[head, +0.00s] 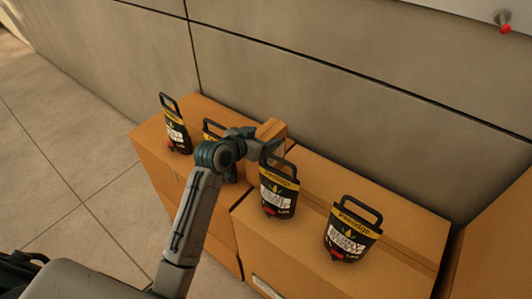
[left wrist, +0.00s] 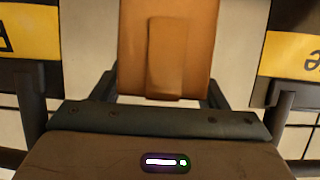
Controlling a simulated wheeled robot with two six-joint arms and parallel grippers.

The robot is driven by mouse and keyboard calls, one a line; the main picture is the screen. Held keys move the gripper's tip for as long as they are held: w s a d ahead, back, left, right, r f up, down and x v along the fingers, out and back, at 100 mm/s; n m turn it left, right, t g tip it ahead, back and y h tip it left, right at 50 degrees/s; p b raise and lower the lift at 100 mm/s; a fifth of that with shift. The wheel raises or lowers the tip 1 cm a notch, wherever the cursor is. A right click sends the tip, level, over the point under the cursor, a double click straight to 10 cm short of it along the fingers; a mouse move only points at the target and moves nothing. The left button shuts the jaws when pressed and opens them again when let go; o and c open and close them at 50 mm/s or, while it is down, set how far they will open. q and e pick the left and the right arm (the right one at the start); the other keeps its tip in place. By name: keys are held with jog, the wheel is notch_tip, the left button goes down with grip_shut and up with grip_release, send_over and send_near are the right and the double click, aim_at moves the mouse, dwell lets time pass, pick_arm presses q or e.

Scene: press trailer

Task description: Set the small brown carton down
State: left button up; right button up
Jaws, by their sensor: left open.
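The small brown carton (head: 271,128) stands near the wall, toward the back of the large cardboard boxes. Part of it is hidden behind my left arm and gripper. In the left wrist view the carton (left wrist: 165,45) is straight ahead, with a lighter strip down its middle. My left gripper (head: 266,145) is at the carton. Its dark fingers show on both sides of the carton in the left wrist view, open. I cannot tell whether a finger touches it. My right gripper is not in view.
Several black pouches with yellow bands and loop handles stand close by: one pouch (head: 279,192) in front of the gripper, one (head: 352,232) to the right, others at left. Large boxes (head: 285,248) bear them. A panelled wall (head: 300,80) rises behind.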

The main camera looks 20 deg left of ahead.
pick_arm(q)
jog(key=shift+w+f, duration=0.1)
jog(key=shift+w, duration=0.05)
grip_shut()
jog(key=shift+r, duration=0.2)
jog(key=shift+r, duration=0.1)
